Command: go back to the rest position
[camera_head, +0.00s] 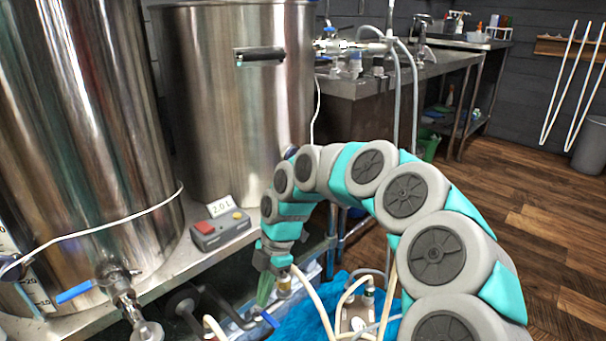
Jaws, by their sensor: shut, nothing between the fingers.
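My arm arches from the lower right up and over to the left, and its end points down.
Two large steel kettles (80,150) (225,100) stand on the steel shelf (175,268). A valve with a blue handle (75,292) juts out at lower left. A pump (358,314) and a blue cloth (318,322) lie low. Wooden floor (545,240) is open at right.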

